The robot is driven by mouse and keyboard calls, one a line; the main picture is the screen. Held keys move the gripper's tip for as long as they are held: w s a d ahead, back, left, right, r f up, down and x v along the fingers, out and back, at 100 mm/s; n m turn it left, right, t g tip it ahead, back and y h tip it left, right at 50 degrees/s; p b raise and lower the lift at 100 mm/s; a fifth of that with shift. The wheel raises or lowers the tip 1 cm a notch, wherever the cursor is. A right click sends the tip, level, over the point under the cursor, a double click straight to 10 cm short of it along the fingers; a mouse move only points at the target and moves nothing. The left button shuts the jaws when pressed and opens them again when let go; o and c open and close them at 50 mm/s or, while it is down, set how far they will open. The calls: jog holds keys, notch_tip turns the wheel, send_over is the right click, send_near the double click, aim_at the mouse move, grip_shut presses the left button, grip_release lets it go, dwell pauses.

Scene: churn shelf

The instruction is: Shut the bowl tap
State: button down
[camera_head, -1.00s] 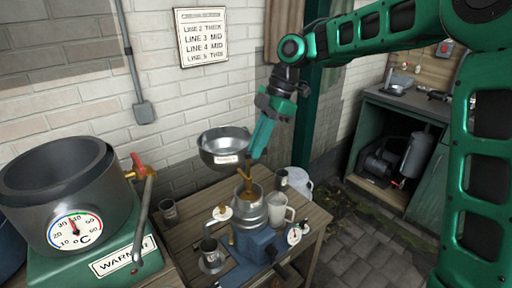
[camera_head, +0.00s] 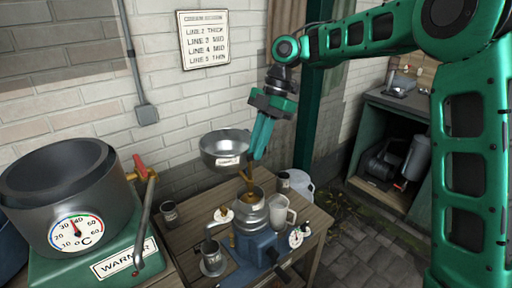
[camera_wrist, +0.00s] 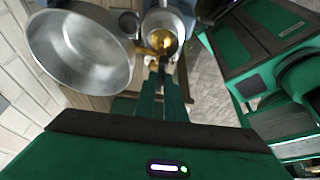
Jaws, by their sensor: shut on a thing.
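The steel bowl (camera_head: 222,146) with a white label hangs above the small table at the wall. The brass bowl tap (camera_head: 248,180) sits at its right side, above a steel cup (camera_head: 252,206). My gripper (camera_head: 255,156) reaches down from above and is shut at the top of the tap, on its handle. In the wrist view, my fingertips (camera_wrist: 163,66) meet beside the bowl (camera_wrist: 80,52) and cover most of the handle. Golden colour shows inside the cup (camera_wrist: 174,18). I cannot tell if liquid is running from the tap.
A green warmer (camera_head: 115,262) with a dial pot (camera_head: 65,195) and a red-handled tap (camera_head: 137,167) stands at left. A blue machine (camera_head: 257,246), a jug (camera_head: 279,211) and small cups crowd the wooden table. A green cabinet (camera_head: 355,145) stands at right.

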jog(key=shift+a, duration=0.1)
jog(key=c, duration=1.8)
grip_release()
jog(key=shift+r, duration=0.1)
jog(key=v, duration=0.5)
jog(key=shift+w+r, duration=0.25)
jog(key=shift+r, duration=0.05)
jog(key=shift+v, duration=2.55)
jog(key=shift+s+f, duration=0.1)
